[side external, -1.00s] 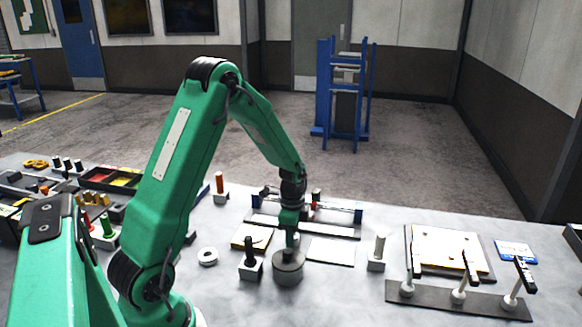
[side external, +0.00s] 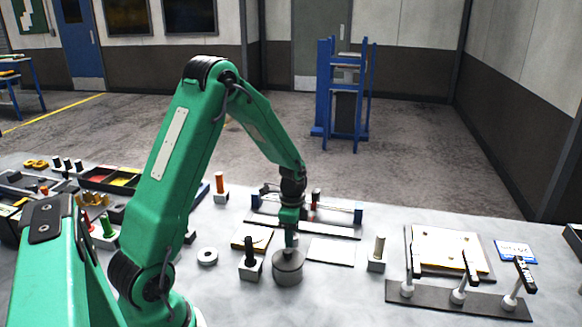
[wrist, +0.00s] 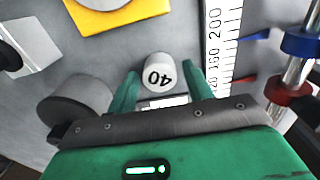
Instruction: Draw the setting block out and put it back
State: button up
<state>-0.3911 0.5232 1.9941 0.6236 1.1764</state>
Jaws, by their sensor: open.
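A pale block with a rounded end marked 40 (wrist: 158,72) shows in the wrist view, and I take it for the setting block. My gripper (wrist: 163,78) is open, with one green finger on each side of the block. I cannot tell whether either finger touches it. In the side view my gripper (side external: 290,243) is low over the bench, in line with a grey cylinder (side external: 288,270). The block cannot be made out there.
A numbered scale (wrist: 222,40) runs close to the right finger, with rods bearing a blue ring (wrist: 300,43) and red ring (wrist: 290,88) beyond. A grey cylinder (wrist: 80,98) is close on the left. A yellow plate (wrist: 115,14) lies beyond. A post (side external: 250,262) stands nearby.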

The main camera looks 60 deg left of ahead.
jog(key=shift+r, duration=3.55)
jog(key=shift+d+r, duration=0.25)
jog(key=shift+r, duration=0.15)
jog(key=s+d+r+n+t, duration=0.1)
jog(key=s+d+r+n, duration=0.1)
jog(key=s+d+r, duration=0.3)
jog(key=s+d+r+n+t, duration=0.1)
jog(key=d+r+n+t, duration=0.15)
jog(key=r, duration=0.35)
jog(key=s+d+r+n+t, duration=0.2)
jog(key=s+d+r+n, duration=0.2)
jog(key=s+d, duration=0.4)
jog(key=shift+s+r, duration=0.5)
jog(key=shift+s, duration=0.6)
jog(key=shift+n, duration=0.25)
